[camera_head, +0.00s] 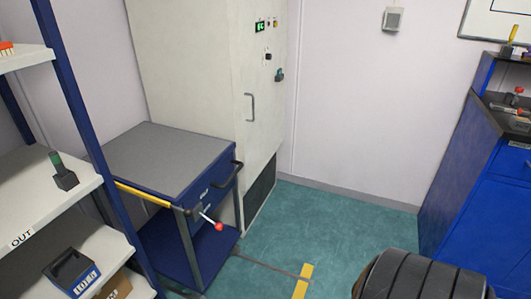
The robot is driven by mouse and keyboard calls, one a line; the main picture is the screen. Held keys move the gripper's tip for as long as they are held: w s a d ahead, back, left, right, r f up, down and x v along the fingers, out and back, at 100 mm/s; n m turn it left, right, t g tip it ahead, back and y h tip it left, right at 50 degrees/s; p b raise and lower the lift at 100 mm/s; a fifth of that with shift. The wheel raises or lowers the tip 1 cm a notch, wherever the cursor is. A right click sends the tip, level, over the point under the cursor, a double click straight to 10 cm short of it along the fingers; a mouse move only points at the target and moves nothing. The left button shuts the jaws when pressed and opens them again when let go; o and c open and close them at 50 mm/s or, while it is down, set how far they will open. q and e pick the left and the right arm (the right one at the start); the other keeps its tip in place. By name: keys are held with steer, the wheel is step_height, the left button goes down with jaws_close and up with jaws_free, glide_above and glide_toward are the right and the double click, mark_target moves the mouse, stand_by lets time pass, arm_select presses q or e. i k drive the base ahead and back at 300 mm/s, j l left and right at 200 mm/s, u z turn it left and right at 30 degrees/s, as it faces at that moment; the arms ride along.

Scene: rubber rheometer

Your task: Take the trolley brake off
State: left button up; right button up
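The blue trolley (207,186) with a grey top (165,150) stands against the tall off-white cabinet, right of the shelf rack. A short metal lever with a red knob (219,227) sticks out from its front corner, tilted down to the right. A yellow bar (150,193) runs along the trolley's left front edge. A dark handle (230,176) is on its right side. The lower shelf (220,246) of the trolley is blue and partly hidden. Neither of my grippers is in view.
The shelf rack (55,200) with small items stands close on the left. The off-white cabinet (205,75) has a handle and small controls. A blue bench (480,180) is at right. A dark ribbed shape (420,278), unidentifiable, fills the bottom right.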

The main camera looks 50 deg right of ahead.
mark_target(218, 226)
steer(key=z, duration=1.15)
